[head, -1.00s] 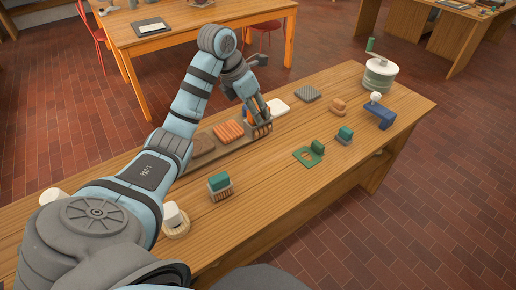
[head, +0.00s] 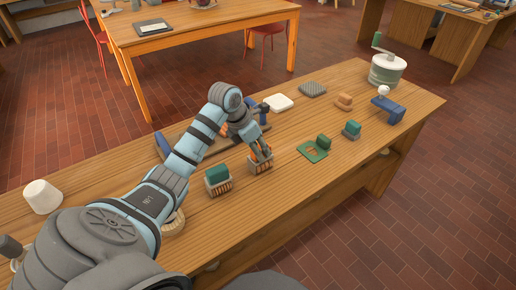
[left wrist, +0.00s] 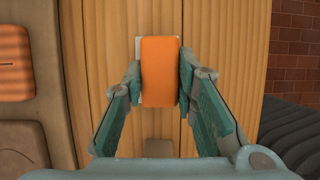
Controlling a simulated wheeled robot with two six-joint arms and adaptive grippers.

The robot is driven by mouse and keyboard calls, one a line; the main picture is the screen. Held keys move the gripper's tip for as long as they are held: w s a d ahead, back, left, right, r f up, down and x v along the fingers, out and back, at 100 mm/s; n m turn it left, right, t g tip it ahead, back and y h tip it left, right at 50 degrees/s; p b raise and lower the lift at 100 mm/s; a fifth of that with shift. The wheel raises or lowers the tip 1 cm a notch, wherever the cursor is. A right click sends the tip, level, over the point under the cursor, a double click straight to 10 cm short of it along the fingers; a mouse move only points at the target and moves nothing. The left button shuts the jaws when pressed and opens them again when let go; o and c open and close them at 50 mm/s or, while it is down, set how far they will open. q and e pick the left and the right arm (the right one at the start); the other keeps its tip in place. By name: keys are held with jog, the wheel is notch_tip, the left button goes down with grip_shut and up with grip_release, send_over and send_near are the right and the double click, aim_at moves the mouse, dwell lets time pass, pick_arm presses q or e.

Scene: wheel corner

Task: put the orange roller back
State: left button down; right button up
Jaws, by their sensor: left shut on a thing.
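The orange roller (left wrist: 160,72) is gripped between the two fingers of my left gripper (left wrist: 160,85) in the left wrist view. It shows as an upright orange block with a pale strip along its left edge, over bare wood tabletop. In the head view my left gripper (head: 259,152) points down near the front part of the table, between the teal-topped block and the flat green piece. The held piece (head: 261,165) shows there small, with orange and a slotted face. I cannot tell whether it touches the table. My right gripper is not in view.
The long tray, partly behind my arm, holds an orange pad (left wrist: 12,62) and a brown pad (left wrist: 22,145). A teal-topped block (head: 217,174) stands left of the gripper, a green piece (head: 313,151) and another teal block (head: 351,129) right. A white pot (head: 42,196) stands far left.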

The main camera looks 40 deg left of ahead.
pick_arm(q)
jog(key=shift+f, duration=0.2)
jog(key=c, duration=1.3)
grip_release()
jog(key=shift+r, duration=0.1)
jog(key=p+v, duration=0.1)
jog(key=v, duration=1.3)
jog(key=shift+s+a, duration=0.2)
jog(key=shift+s, duration=0.1)
jog(key=shift+r, duration=0.15)
